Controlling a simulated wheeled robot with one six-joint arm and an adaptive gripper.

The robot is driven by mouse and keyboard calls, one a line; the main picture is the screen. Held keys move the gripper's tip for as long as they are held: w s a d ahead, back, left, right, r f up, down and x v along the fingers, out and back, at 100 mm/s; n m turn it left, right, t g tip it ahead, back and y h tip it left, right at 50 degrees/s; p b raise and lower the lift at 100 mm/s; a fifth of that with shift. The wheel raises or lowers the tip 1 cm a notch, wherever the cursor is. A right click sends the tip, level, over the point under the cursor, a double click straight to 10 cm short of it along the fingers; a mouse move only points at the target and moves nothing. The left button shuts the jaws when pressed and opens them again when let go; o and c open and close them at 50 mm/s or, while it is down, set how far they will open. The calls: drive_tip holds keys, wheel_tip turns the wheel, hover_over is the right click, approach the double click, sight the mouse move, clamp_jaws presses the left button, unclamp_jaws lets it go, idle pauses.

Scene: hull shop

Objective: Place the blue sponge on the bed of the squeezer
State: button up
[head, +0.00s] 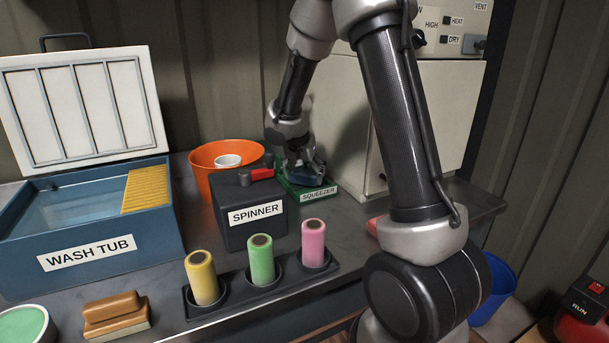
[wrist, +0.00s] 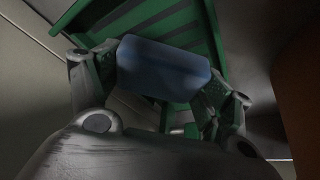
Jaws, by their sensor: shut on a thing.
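The blue sponge (wrist: 163,68) is between the two fingers of my gripper (wrist: 160,85) in the wrist view. My gripper is shut on it. Behind the sponge in that view is the green slatted bed of the squeezer (wrist: 190,22). In the head view my gripper (head: 300,168) is at the green squeezer (head: 318,192), at the back of the bench right of the spinner. I cannot tell whether the sponge touches the bed.
The dark spinner (head: 240,217) with a red handle stands just left of the squeezer. An orange bucket (head: 205,165) is behind it. A pale cabinet (head: 430,120) stands to the right. The wash tub (head: 75,258) is at left. Coloured rollers stand in a rack (head: 240,297) in front.

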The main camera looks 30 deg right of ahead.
drive_tip(key=shift+f, duration=0.25)
drive_tip(key=shift+f, duration=0.15)
drive_tip(key=o, duration=1)
drive_tip(key=shift+c, duration=0.2)
drive_tip(key=v, duration=1.2)
drive_tip(key=s+d+r+n+y, duration=0.15)
drive_tip(key=s+r, duration=0.25)
drive_tip(key=s, duration=0.4)
drive_tip(key=s+d+r+n, duration=0.2)
drive_tip(key=s+r+n, duration=0.1)
drive_tip(key=s, duration=0.5)
drive_tip(key=s+a+n+t+y, duration=0.1)
drive_tip(key=s+n, duration=0.3)
drive_tip(key=s, duration=1)
drive_tip(key=shift+a+f+y, duration=0.15)
drive_tip(key=shift+f+y, duration=0.15)
drive_tip(key=shift+y, duration=0.15)
drive_tip(key=shift+n, duration=0.25)
